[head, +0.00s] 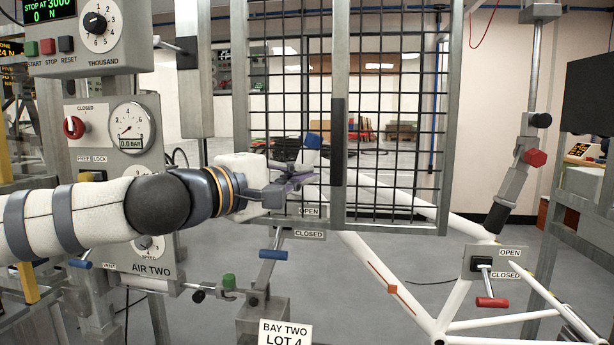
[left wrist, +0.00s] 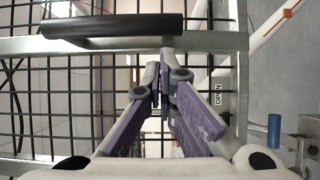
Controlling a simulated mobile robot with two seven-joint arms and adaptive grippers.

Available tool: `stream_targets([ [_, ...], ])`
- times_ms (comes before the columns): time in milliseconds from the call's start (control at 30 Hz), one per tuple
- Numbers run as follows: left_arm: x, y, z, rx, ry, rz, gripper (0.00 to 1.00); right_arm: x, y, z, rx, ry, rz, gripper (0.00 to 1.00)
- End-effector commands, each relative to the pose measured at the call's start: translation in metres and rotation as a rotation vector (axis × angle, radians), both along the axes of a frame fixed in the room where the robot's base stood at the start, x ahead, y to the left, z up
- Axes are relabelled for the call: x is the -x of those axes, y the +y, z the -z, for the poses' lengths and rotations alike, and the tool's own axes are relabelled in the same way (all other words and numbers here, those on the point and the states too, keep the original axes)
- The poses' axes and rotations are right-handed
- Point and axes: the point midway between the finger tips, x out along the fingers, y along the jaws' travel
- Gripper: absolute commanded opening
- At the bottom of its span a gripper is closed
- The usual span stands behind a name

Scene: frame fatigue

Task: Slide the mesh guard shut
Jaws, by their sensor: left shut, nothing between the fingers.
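The mesh guard (head: 339,60) is a black wire grid in a grey metal frame, upright at the top middle of the head view. A vertical black handle (head: 338,140) is on its middle upright. In the left wrist view the handle (left wrist: 112,28) lies across the top, on a grey bar of the guard. My left gripper (head: 305,178) is shut and empty. Its purple-grey fingers (left wrist: 166,75) point toward the guard, a little to the left of and below the handle in the head view. I cannot tell whether the fingertips touch the guard. My right gripper is not in view.
A white tubular frame (head: 400,275) stands below and behind the guard. A blue-handled lever (head: 273,254) and a red-handled lever (head: 491,302) are near it, by OPEN/CLOSED plates. A control panel with a pressure gauge (head: 131,127) stands at the left, behind my arm.

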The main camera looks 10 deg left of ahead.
Motion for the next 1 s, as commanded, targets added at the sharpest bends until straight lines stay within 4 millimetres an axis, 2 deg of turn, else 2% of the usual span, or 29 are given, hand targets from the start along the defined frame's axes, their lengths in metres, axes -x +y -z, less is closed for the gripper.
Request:
stream_targets([
  [100, -0.002, -0.01, 0.0, -0.001, 0.001, 0.001, 0.0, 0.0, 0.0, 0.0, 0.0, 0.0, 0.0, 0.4],
  [533, -0.002, -0.014, 0.0, 0.0, 0.0, -0.001, 0.0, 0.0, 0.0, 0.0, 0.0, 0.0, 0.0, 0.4],
  [667, -0.001, -0.024, 0.0, -0.001, 0.001, 0.003, 0.0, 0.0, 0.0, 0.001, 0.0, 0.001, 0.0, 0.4],
  [767, -0.001, -0.041, 0.001, -0.002, 0.0, 0.005, 0.0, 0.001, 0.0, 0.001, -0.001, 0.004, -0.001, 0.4],
  [867, 0.001, -0.067, 0.001, -0.003, -0.001, 0.006, 0.0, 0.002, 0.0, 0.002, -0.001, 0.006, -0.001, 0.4],
  [1000, 0.003, -0.113, 0.0, -0.004, -0.003, 0.007, 0.0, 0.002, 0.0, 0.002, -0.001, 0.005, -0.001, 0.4],
])
